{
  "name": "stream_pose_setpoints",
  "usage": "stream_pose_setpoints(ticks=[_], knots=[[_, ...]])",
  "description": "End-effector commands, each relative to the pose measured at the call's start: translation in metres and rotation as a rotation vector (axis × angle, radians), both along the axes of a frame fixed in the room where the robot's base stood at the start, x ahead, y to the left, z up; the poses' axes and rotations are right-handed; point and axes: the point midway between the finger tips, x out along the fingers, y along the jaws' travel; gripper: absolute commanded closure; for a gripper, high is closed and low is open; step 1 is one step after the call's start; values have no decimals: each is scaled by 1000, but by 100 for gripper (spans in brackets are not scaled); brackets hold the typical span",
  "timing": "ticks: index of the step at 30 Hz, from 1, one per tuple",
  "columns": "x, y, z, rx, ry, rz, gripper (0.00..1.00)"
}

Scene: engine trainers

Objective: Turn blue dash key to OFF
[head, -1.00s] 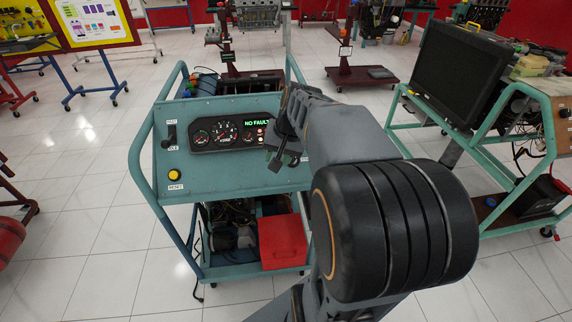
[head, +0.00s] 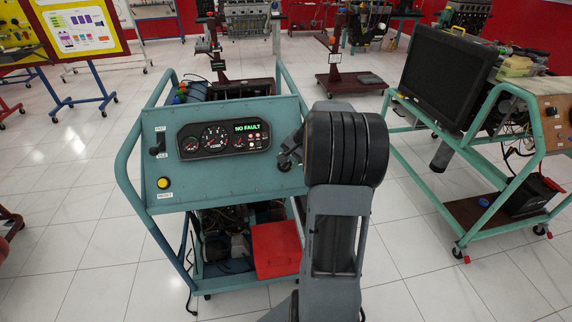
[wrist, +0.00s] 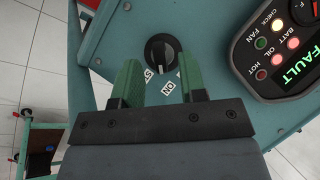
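The dash key (wrist: 162,50) is a round black knob with a raised bar on the blue dash panel (head: 220,188). Labels ending in "ST" and reading "ON" show beside it in the wrist view; no OFF label can be read. My gripper (wrist: 160,64) is open, its two green fingers apart, with the knob between and just beyond their tips. I cannot tell whether they touch it. In the head view my arm hides the key and most of the gripper at the panel's right end.
The gauge cluster (head: 224,139) shows "NO FAULT" in green, left of my arm. A lever (head: 158,142) and a yellow button (head: 163,183) sit at the panel's left. A red box (head: 275,250) is below. Another trainer with a dark screen (head: 446,75) stands right.

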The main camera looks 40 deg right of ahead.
Motion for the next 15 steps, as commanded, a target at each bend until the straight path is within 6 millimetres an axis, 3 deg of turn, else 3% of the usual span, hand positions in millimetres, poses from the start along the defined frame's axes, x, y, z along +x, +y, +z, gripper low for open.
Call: stream_pose_setpoints(ticks=[6,15], knots=[[9,5,-21,1,1,2,62],[13,7,-27,0,1,0,62]])
